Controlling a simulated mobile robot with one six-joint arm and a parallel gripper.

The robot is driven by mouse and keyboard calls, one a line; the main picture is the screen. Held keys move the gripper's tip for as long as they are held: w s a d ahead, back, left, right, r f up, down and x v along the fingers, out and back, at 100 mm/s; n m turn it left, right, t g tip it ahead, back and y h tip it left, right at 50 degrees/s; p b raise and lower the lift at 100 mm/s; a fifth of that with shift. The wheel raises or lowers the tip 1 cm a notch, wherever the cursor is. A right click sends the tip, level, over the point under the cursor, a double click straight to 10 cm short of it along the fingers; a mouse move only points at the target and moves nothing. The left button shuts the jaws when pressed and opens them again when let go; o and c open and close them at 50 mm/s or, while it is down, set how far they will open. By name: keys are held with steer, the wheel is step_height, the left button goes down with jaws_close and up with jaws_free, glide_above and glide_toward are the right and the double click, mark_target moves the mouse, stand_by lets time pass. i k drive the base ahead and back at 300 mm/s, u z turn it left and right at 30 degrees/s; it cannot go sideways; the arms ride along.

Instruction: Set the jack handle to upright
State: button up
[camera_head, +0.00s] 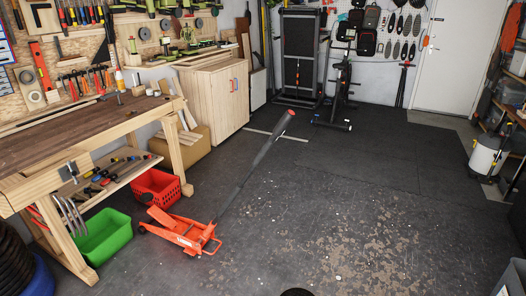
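The orange floor jack (183,232) stands on the dark floor, right of the workbench's front leg. Its long handle (252,167) is dark grey with a red tip and leans up and to the right, away from the jack body. The handle is tilted, neither flat on the floor nor vertical. Nothing touches the handle. My gripper does not show in this view.
A wooden workbench (75,133) stands at the left, with a green basket (103,237) and a red basket (157,188) by it. A dark round shape (297,292) shows at the bottom edge; I cannot tell what it is. Floor right of the jack is clear.

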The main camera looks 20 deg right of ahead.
mark_target(205, 235)
steer(key=u, duration=0.5)
steer(key=i, duration=1.25)
steer(key=z, duration=0.2)
